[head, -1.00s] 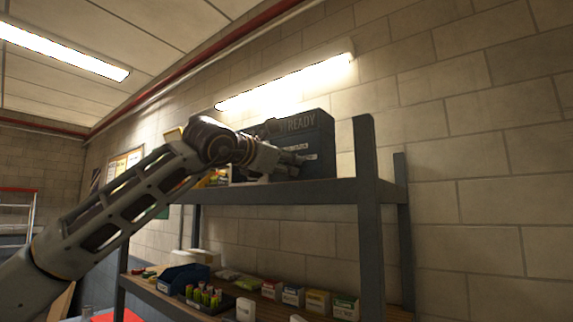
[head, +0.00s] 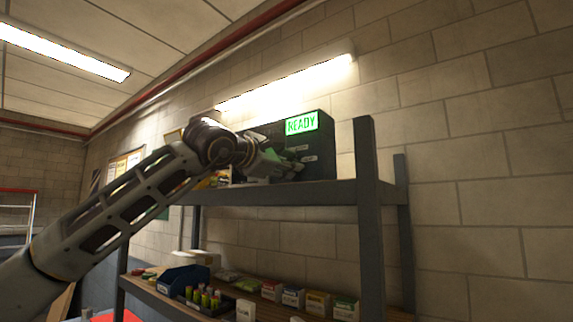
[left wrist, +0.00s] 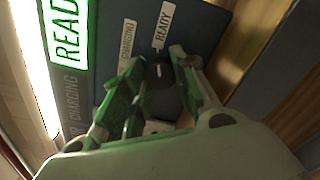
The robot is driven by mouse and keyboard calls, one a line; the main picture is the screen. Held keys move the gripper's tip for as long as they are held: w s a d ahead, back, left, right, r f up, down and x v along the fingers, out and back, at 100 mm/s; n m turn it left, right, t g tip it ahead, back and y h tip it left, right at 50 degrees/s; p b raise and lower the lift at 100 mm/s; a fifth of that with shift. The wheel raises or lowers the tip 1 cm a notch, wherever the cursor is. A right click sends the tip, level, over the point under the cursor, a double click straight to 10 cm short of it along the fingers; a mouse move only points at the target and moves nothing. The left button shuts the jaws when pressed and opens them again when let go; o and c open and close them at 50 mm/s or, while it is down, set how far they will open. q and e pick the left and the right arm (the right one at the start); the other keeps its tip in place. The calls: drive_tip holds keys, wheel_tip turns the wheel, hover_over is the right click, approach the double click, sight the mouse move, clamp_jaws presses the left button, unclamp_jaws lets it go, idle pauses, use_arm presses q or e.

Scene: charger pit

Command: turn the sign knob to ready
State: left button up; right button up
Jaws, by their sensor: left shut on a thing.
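The dark sign box (head: 318,152) stands on the top shelf. Its READY panel (head: 302,123) is lit green; the panel also glows in the left wrist view (left wrist: 66,32), where the CHARGING lettering beside it is unlit. The dark knob (left wrist: 158,76) sits on the box's face below the small CHARGING and READY labels. Its white mark points toward the small READY label (left wrist: 165,25). My left gripper (head: 286,167) is at the box's front with its fingers shut on the knob, one on each side. The fingers partly hide the knob. My right gripper is out of view.
The top shelf (head: 300,193) runs under the box, with a dark upright post (head: 368,220) to the right. Small packages stand left of the box. The lower shelf holds a blue bin (head: 184,279), batteries and several small boxes. A brick wall is behind.

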use_arm(q)
drive_tip(key=shift+c, duration=0.2)
drive_tip(key=o, duration=1.1)
drive_tip(key=shift+c, duration=0.2)
drive_tip(key=v, duration=1.2)
drive_tip(key=shift+d, duration=0.1)
